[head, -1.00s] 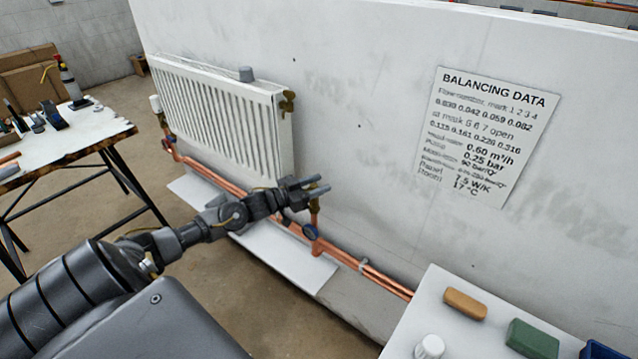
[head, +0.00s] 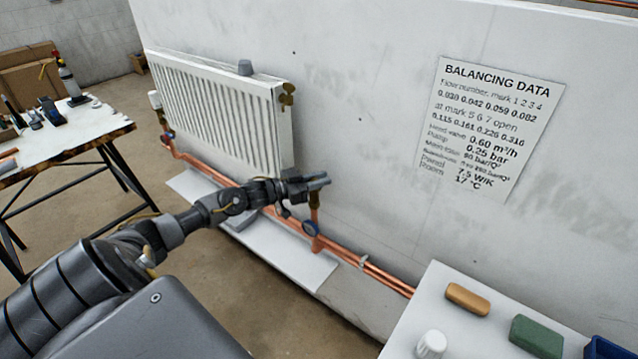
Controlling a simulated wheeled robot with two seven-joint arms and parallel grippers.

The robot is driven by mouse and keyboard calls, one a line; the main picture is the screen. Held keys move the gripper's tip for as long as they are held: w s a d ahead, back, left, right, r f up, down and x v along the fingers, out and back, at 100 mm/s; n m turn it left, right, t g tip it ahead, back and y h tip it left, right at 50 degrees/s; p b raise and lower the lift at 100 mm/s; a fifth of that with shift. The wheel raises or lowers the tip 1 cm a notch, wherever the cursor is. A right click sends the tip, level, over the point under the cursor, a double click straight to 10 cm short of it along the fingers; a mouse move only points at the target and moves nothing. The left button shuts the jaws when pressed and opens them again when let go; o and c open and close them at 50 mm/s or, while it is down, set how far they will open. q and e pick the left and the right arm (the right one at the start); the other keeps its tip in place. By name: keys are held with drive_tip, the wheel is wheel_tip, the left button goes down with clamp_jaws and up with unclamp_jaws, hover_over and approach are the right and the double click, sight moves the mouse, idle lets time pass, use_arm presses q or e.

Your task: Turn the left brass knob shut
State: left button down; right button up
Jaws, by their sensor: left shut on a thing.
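My left gripper (head: 318,181) reaches in from the left to the top of the short upright brass-coloured pipe piece (head: 314,207) below the radiator's right end. Its fingers are shut on the left brass knob there, and the fingers and wrist hide the knob itself. The white radiator (head: 220,115) hangs on the wall behind the arm. A brass fitting (head: 287,97) shows at its upper right corner, clear of the gripper. My right gripper is not in view.
A white table (head: 450,300) with a tan block (head: 467,299) and green block (head: 536,336) stands at lower right. A workbench (head: 70,135) stands at left.

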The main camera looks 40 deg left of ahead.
use_arm(q)
drive_tip(key=m+g+h+b, duration=0.2)
drive_tip(key=h+b, duration=0.1)
drive_tip(key=shift+s+f+m, duration=0.1)
drive_tip(key=shift+f+m, duration=0.15)
drive_tip(key=shift+m, duration=0.05)
drive_tip(key=shift+a+g+h+b, duration=0.1)
drive_tip(key=shift+g+h+b, duration=0.3)
drive_tip(key=shift+b, duration=0.05)
drive_tip(key=shift+r, duration=0.1)
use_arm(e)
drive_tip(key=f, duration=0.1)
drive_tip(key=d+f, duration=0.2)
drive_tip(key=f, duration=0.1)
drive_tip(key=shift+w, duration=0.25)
